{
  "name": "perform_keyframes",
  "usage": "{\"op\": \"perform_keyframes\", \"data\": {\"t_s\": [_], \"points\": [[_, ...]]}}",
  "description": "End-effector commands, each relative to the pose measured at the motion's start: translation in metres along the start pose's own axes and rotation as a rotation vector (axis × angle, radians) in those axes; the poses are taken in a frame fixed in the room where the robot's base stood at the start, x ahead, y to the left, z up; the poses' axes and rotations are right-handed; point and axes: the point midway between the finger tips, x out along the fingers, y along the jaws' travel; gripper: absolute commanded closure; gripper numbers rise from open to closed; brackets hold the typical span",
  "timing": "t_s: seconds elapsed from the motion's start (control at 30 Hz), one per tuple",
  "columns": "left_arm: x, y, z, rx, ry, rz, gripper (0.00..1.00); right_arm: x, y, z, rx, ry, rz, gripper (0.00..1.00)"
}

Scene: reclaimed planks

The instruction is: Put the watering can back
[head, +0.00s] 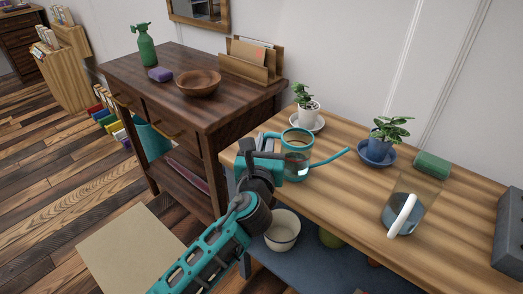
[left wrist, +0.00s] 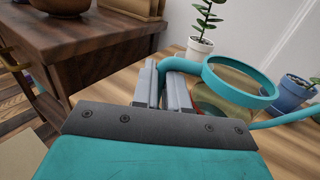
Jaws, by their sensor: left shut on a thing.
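The watering can (head: 299,137) has a teal rim, a see-through body and a long thin teal spout pointing right. It appears upright, at the left end of the light wooden table (head: 345,190). My left gripper (head: 270,144) is shut on the can's teal handle, on the can's left side. In the left wrist view the two grey fingers (left wrist: 166,88) close around the handle, next to the teal rim (left wrist: 240,80). I cannot tell whether the can's base touches the table. My right gripper is not in view.
A white-potted plant (head: 308,108) stands behind the can. A blue-potted plant (head: 383,140), a green block (head: 432,165) and a clear jug (head: 410,200) are to the right. A dark wooden cabinet (head: 185,105) with a bowl (head: 198,83) stands left. A cream pot (head: 283,230) sits below the tabletop.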

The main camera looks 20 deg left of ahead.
Motion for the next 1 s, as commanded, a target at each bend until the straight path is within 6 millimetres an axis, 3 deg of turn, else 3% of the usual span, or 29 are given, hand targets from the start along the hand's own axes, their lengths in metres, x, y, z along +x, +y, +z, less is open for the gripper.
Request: {"op": "perform_keyframes", "data": {"t_s": [0.43,0.47,0.73,1.0], "points": [[-0.0012,-0.0013,-0.0052,-0.001,-0.002,0.000,1.00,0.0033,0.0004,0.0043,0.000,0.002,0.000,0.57],[-0.0014,-0.0011,-0.0053,0.000,0.000,0.001,0.84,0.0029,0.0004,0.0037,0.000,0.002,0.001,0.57],[-0.0013,-0.0010,-0.0053,0.000,0.000,0.001,0.58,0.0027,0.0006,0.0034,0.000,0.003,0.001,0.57],[-0.0013,-0.0010,-0.0033,-0.001,-0.001,0.001,0.58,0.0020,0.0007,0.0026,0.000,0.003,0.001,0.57]]}}
